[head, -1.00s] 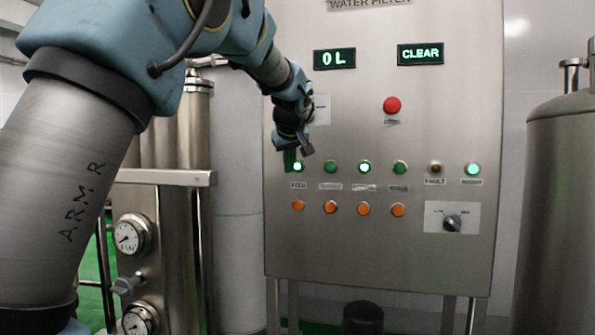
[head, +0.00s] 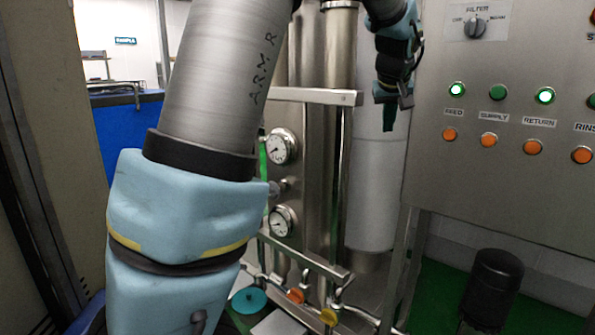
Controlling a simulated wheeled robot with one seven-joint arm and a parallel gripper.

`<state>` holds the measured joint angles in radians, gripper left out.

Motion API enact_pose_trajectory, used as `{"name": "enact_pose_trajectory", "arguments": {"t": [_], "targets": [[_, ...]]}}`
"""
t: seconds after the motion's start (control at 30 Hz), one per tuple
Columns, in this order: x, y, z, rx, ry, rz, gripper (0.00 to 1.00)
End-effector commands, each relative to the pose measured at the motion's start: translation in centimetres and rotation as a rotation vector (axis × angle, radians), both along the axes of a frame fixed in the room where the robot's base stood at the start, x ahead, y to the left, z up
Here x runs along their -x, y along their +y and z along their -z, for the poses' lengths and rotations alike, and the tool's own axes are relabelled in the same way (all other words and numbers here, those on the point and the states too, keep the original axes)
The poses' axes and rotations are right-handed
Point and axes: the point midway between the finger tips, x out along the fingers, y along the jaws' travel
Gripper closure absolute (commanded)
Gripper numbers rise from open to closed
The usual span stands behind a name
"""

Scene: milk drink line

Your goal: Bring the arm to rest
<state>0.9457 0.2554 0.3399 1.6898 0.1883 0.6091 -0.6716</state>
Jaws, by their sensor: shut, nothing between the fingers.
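My arm comes up through the left and middle of the head view, with a grey link and blue joint covers. My gripper (head: 389,112) hangs at the upper middle, pointing down, just left of the control panel (head: 470,185). Its fingers look closed together, with nothing visible between them. It appears in front of the pale vertical cylinder (head: 377,190) and apart from the panel's buttons. The upper part of my arm runs out of the top of the picture.
A steel filter unit with two gauges (head: 282,148) and a horizontal bar (head: 300,96) stands behind my arm. A black canister (head: 493,285) sits at the lower right on the green floor (head: 440,275).

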Motion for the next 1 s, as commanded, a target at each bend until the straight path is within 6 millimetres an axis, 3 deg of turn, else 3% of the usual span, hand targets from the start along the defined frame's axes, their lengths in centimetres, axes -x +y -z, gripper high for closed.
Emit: {"name": "enact_pose_trajectory", "arguments": {"t": [0.03,0.2,0.4,0.5,0.7,0.8,1.0], "targets": [[0.0,3.7,2.2,-0.026,0.042,-0.017,1.0],[3.0,13.7,9.0,-0.1,0.17,-0.025,1.0],[10.1,23.6,15.7,-0.154,0.318,-0.022,1.0],[14.1,26.9,18.2,-0.168,0.379,-0.016,1.0],[19.6,30.2,20.9,-0.181,0.454,-0.006,1.0],[20.6,30.7,21.3,-0.182,0.466,-0.003,1.0],[20.7,30.7,21.3,-0.182,0.467,-0.003,1.0]]}}
